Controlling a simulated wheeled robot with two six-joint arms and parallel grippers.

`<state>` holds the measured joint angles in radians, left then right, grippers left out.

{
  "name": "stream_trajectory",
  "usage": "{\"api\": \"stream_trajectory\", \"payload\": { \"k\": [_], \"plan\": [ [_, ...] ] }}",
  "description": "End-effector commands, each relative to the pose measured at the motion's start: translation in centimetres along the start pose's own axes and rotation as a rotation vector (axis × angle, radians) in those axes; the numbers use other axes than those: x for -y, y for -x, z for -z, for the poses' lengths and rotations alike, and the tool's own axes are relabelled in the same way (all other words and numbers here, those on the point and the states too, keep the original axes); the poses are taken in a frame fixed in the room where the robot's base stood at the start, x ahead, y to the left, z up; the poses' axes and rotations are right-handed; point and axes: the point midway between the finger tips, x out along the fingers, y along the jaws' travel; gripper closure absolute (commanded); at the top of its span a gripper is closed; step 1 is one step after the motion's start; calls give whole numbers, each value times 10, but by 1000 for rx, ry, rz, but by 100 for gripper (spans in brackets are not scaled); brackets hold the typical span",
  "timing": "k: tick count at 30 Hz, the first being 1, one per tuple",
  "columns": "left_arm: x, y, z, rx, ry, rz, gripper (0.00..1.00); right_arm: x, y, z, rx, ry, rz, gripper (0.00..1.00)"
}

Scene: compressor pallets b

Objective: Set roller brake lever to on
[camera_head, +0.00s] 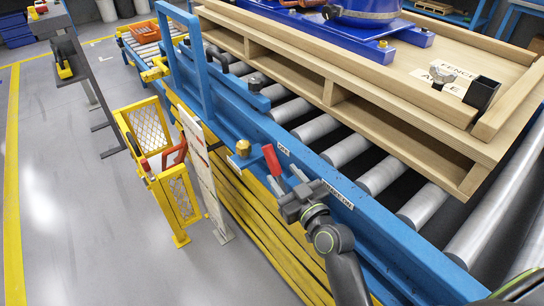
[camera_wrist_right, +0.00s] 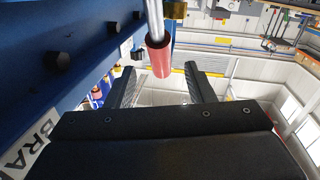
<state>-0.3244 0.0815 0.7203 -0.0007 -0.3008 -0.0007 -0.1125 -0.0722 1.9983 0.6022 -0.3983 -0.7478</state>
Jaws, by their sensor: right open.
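The roller brake lever has a red grip (camera_head: 271,160) and stands out from the side of the blue conveyor rail (camera_head: 330,175). In the right wrist view the red grip (camera_wrist_right: 158,57) hangs from a bare metal rod. My right gripper (camera_head: 286,180) is open, just in front of and below the grip in the head view. In the wrist view the grip's end shows between and beyond the two fingertips (camera_wrist_right: 157,78), with space on both sides. I cannot tell whether they touch. My left gripper is not in view.
A small white label (camera_head: 284,150) and a longer one (camera_head: 338,194) are on the rail. A wooden pallet (camera_head: 400,128) rests on the rollers (camera_head: 347,150). A white board (camera_head: 199,160) and yellow mesh guard (camera_head: 180,195) stand left of the lever. Grey floor is open further left.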

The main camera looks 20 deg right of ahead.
Motion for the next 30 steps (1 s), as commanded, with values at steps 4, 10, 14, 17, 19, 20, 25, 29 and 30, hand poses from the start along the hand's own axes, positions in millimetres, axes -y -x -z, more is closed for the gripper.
{"api": "stream_trajectory", "payload": {
  "k": [4, 10, 14, 17, 19, 20, 25, 29, 30],
  "plan": [
    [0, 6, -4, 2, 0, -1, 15, 0, -29, 2, 0, 2, 1, 51],
    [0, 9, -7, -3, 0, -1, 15, 0, -56, 1, 0, 2, 0, 51],
    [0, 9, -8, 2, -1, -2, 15, 0, -65, 1, 0, 2, 0, 51],
    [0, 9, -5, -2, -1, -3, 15, 0, -69, 0, 0, 1, 0, 51],
    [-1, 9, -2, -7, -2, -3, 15, 0, -70, 0, 1, 1, 0, 51],
    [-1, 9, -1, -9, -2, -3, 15, 0, -70, 0, 0, 1, 0, 51],
    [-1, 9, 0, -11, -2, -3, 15, 0, -70, 0, 0, 1, 0, 51],
    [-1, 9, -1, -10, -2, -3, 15, 0, -70, 0, 0, 1, 0, 66],
    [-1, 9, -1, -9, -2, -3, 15, 0, -70, 0, 0, 1, 0, 71]
  ]
}}
